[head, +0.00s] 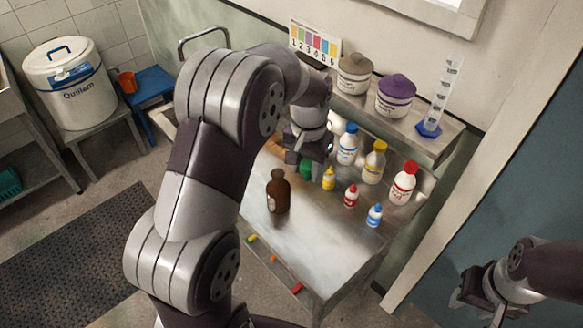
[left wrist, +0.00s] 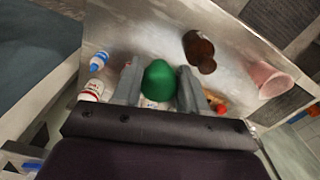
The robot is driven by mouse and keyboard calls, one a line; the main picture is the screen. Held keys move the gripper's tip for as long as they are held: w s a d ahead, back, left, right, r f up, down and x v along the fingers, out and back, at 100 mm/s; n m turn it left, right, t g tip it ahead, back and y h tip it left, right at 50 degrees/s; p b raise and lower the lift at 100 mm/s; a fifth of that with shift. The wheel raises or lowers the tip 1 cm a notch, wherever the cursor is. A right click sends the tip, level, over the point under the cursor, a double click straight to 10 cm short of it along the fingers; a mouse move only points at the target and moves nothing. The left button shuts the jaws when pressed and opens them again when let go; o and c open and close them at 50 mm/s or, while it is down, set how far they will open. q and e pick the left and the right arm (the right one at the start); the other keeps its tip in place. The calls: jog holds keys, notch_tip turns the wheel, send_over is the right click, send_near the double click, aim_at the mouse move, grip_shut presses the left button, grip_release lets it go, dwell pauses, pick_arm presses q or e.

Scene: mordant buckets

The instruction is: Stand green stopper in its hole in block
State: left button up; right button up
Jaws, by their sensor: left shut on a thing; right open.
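The green stopper (head: 306,168) is mostly hidden under my left gripper (head: 308,160) in the head view. In the left wrist view the rounded green stopper (left wrist: 159,80) sits between the two grey fingers of my left gripper (left wrist: 155,92), which is shut on it. The block is not clearly seen. An orange-brown thing (head: 275,144) shows partly behind my left arm, and I cannot tell whether it is the block. No hole shows. My right gripper (head: 472,292) is open and empty at the lower right, away from the table.
A brown bottle (head: 278,192) stands left of the small yellow bottle (head: 328,178). Small red (head: 351,195) and blue-capped (head: 375,215) bottles stand right. Large white bottles (head: 372,162) line the back. A pink cup (left wrist: 268,80) shows in the wrist view. The table front (head: 320,262) is clear.

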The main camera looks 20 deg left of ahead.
aim_at(309, 166)
pick_arm(q)
jog(key=shift+s+d+r, duration=0.15)
jog(key=shift+d+r, duration=0.05)
jog(key=shift+d, duration=0.1)
notch_tip(309, 166, up, 5)
jog(key=p, duration=0.4)
jog(key=shift+r+p, duration=0.15)
jog(key=shift+p, duration=0.2)
